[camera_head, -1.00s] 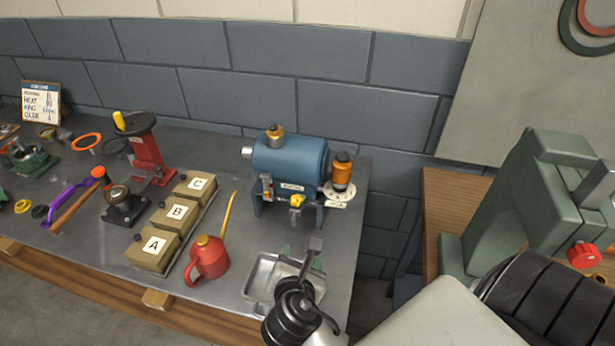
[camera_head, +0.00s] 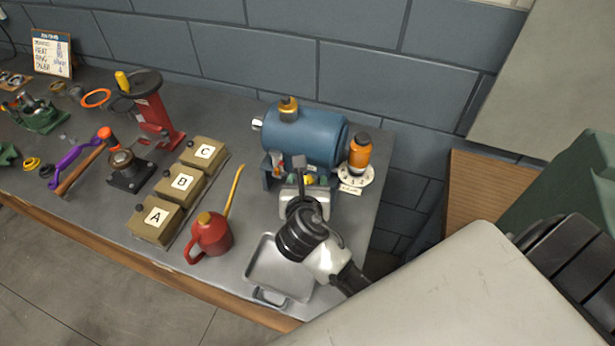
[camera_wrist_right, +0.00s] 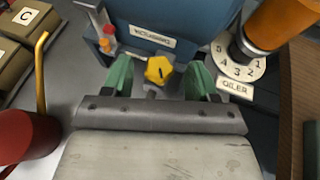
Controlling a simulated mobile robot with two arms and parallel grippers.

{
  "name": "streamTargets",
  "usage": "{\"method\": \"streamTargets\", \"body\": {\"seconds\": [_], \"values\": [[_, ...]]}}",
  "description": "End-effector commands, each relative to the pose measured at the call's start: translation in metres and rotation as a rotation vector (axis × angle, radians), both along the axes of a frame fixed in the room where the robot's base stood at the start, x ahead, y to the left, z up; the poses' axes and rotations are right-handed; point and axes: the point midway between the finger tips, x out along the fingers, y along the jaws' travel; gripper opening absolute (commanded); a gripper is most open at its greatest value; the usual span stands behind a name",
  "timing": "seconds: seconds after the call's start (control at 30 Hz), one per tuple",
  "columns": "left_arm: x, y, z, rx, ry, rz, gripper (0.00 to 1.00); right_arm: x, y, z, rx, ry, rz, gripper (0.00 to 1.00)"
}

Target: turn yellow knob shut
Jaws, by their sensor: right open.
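The yellow knob (camera_wrist_right: 158,70) sits low on the front of the blue cylindrical machine (camera_head: 305,137). In the head view the yellow knob (camera_head: 308,180) is mostly hidden behind my right gripper. My right gripper (camera_wrist_right: 161,76) is open, with one green finger on each side of the knob in the right wrist view. I cannot tell whether the fingers touch it. In the head view my right gripper (camera_head: 304,190) is right in front of the machine. My left gripper is in neither view.
A red oil can (camera_head: 211,236) with a yellow spout and a metal tray (camera_head: 262,268) are near my right wrist. Boxes A (camera_head: 154,220), B and C stand to the left. An orange oiler (camera_head: 360,153) with a numbered dial is right of the knob.

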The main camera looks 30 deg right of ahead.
Motion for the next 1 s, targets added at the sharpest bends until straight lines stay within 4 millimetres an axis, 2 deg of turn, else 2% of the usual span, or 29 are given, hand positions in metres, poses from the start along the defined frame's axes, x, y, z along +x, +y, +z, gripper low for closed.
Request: {"method": "streamTargets", "body": {"seconds": [0.17, 0.47, 0.57, 0.8, 1.0], "values": [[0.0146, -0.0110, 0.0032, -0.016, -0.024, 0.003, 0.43, 0.0124, -0.0075, -0.0057, 0.000, 0.000, 0.000, 0.59], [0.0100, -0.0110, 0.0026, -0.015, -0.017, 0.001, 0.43, 0.0145, -0.0089, -0.0073, 0.001, 0.000, 0.000, 0.59], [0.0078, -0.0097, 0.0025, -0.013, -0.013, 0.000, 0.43, 0.0143, -0.0088, -0.0072, 0.001, 0.000, 0.000, 0.46], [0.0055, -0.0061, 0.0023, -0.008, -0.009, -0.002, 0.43, 0.0142, -0.0086, -0.0072, 0.001, 0.000, 0.000, 0.10], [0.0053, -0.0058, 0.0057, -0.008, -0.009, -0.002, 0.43, 0.0144, -0.0084, -0.0059, 0.001, 0.001, -0.015, 0.10]]}}
